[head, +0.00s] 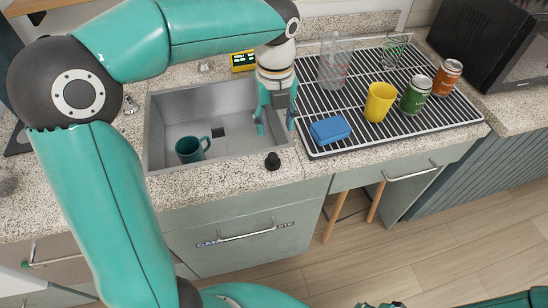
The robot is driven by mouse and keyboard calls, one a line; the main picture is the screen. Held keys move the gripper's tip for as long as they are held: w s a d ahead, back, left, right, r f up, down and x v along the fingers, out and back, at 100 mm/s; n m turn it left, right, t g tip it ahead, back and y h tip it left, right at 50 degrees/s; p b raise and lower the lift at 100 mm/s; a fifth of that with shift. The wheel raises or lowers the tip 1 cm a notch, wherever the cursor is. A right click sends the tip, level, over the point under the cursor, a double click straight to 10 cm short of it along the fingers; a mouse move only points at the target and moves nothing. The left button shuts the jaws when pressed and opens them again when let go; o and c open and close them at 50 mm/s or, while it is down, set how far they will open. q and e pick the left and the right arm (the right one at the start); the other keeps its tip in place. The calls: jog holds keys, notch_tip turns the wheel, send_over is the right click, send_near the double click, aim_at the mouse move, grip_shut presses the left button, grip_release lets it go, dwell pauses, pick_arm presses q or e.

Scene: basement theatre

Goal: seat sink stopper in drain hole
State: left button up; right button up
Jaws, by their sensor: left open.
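The sink stopper looks to be the small black knob-topped piece (272,161) on the speckled counter, just in front of the sink's front right corner. The grey sink (170,110) has a small dark patch on its floor that looks like the drain hole (221,132), partly hidden by a mug. My left gripper (276,120) points down over the sink's right wall, behind the stopper and apart from it. Its fingers are spread and nothing shows between them. Parts of my right arm show at the bottom right edge, too cut off to read its gripper.
A dark green mug (190,150) stands in the sink. Right of the sink, a drying rack (440,122) holds a blue sponge (330,130), a yellow cup (379,102), a green can (416,95), an orange can (447,77) and glassware. The counter left of the stopper is clear.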

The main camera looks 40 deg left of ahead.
aim_at(272, 155)
pick_arm(q)
jog(key=f, duration=1.2)
jog(key=shift+a+f+p, duration=0.2)
jog(key=shift+a+p, duration=0.1)
jog(key=shift+p, duration=0.1)
jog(key=shift+s, duration=0.1)
grip_shut()
